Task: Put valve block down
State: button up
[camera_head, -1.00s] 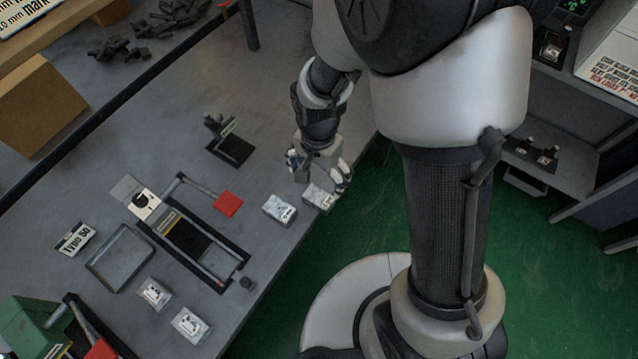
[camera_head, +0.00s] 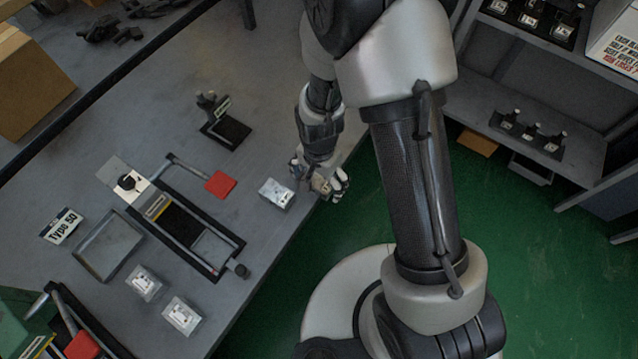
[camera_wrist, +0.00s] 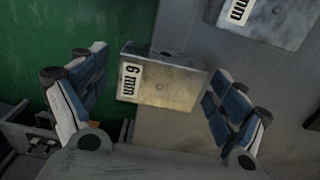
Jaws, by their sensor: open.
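A grey metal valve block with a white "6 mm" label (camera_wrist: 160,80) lies between the spread fingers of my gripper (camera_wrist: 156,100) in the wrist view. Gaps show between the block and both blue-padded fingers. In the head view my gripper (camera_head: 320,182) is at the table's front edge, and its fingers hide much of the block. In the wrist view the block overlaps the table edge, with green floor to its left; I cannot tell whether it rests fully on the table. A second valve block (camera_head: 276,194) sits just left of the gripper, and shows at the upper right in the wrist view (camera_wrist: 272,20).
On the grey table (camera_head: 215,65) are a fixture with a red pad (camera_head: 220,185), a black stand (camera_head: 226,130), an empty tray (camera_head: 108,246) and two more blocks (camera_head: 145,283) (camera_head: 181,317). A shelf (camera_head: 535,85) stands at the right beyond green floor.

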jog(key=shift+r, duration=0.1)
jog(key=c, duration=1.6)
